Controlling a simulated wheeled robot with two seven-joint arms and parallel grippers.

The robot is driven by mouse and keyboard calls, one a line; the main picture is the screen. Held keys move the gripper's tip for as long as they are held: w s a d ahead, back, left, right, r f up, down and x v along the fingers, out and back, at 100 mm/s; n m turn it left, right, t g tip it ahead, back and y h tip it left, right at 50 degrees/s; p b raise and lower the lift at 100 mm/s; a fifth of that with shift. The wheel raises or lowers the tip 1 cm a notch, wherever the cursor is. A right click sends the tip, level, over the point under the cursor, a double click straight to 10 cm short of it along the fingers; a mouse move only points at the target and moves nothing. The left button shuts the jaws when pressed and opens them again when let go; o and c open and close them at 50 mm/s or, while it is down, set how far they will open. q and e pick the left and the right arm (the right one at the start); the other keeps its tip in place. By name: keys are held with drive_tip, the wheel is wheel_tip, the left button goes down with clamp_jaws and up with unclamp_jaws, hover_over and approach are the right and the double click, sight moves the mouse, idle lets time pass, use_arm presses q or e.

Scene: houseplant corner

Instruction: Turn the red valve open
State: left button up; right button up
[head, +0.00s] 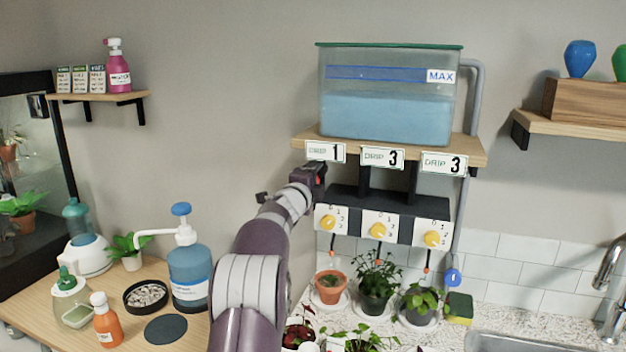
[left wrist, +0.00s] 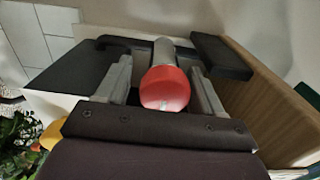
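The red valve (left wrist: 165,89) shows in the left wrist view as a rounded red knob on the end of a grey stem. In the head view only a small bit of red shows beside my left gripper (head: 312,178), which hides the rest. In the left wrist view my left gripper (left wrist: 163,82) is open, with one finger on each side of the red knob and a gap beside it. The gripper is just above the left end of the dark manifold (head: 400,205), under the tank shelf. My right gripper is in neither view.
A wooden shelf (head: 478,153) with a water tank (head: 385,110) is close above the gripper. Yellow dials (head: 378,230) sit on the manifold front. Potted plants (head: 372,290) stand below. A blue pump bottle (head: 190,270) stands on the table at left.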

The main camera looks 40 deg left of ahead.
use_arm(q)
drive_tip(key=shift+d, duration=0.1)
drive_tip(key=shift+s, duration=0.35)
drive_tip(key=b+v, duration=0.3)
drive_tip(key=v, duration=0.9)
drive_tip(key=shift+d+b, duration=0.2)
drive_tip(key=shift+b, duration=0.2)
